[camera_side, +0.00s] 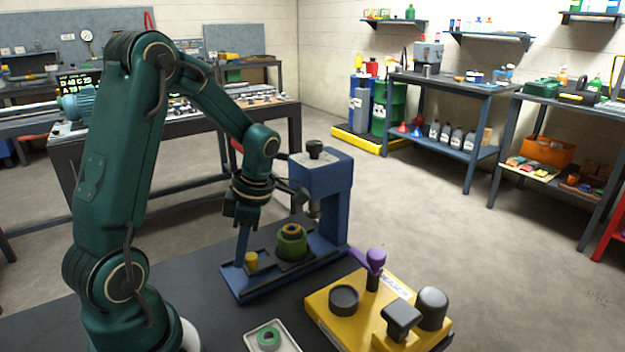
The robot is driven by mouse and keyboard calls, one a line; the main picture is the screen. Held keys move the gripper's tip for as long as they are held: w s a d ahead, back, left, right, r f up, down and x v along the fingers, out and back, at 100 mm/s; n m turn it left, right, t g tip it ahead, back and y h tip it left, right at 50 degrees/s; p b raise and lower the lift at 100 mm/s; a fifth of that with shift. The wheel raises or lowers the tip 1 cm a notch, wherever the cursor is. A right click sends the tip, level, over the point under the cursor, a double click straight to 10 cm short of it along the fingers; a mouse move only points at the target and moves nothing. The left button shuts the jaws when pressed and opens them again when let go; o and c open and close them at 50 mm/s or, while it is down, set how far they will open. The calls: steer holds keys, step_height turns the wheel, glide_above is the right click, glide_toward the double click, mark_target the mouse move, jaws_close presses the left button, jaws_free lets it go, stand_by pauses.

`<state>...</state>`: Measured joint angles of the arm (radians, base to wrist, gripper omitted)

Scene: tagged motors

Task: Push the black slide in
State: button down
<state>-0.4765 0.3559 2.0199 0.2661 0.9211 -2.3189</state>
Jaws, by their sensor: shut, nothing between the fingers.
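The black slide (272,258) lies on the base of a blue press (322,180), under the press head. A green round part with an orange ring on top (292,240) sits on it. The fingers hold nothing. The right end of the slide is partly hidden behind the green part.
A yellow fixture (318,304) with a purple lever (375,259), black parts and a grey dome stands right of the press on the dark table (190,287). A white tray (290,343) holding a green ring (268,338) lies in front. Workbenches and shelves stand far behind.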

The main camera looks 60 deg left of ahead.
mark_target(254, 253)
steer(key=shift+w, duration=2.7)
steer(key=shift+s+a, duration=0.15)
steer(key=shift+s, duration=1)
steer(key=shift+s+r, duration=0.35)
steer(key=shift+r, duration=0.45)
steer(key=shift+s+r, duration=0.3)
steer(key=shift+r, duration=0.5)
steer(key=s+r, duration=0.1)
steer(key=r, duration=0.1)
steer(key=shift+s+r, duration=0.35)
steer(key=shift+r, duration=0.05)
steer(key=shift+d, duration=0.2)
